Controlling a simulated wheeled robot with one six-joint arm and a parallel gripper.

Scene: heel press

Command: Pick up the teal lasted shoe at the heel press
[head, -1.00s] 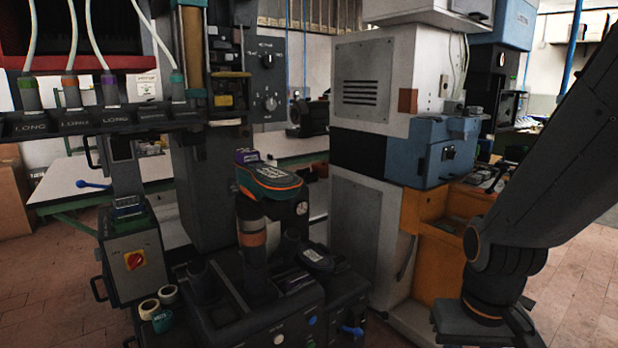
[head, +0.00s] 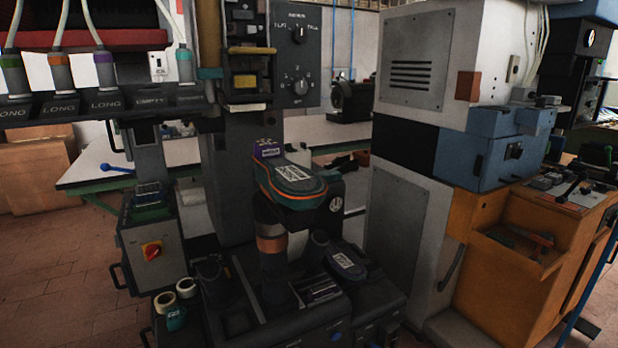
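A shoe-shaped piece (head: 292,183) with a teal and orange rim sits on top of the heel press (head: 335,318), above a dark post with an orange band (head: 271,243). Its flat top faces up and carries a pale label. I take it for the teal lasted shoe; its far side is hidden. A small purple block (head: 268,148) stands at its back end; I cannot tell whether they touch. My gripper is not in view.
A grey cabinet machine (head: 398,215) stands close on the right, with an orange unit (head: 555,245) beyond it. A control box with a red knob (head: 155,250) and tape rolls (head: 165,302) are on the left. Hoses and a dark bar (head: 105,102) hang above left.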

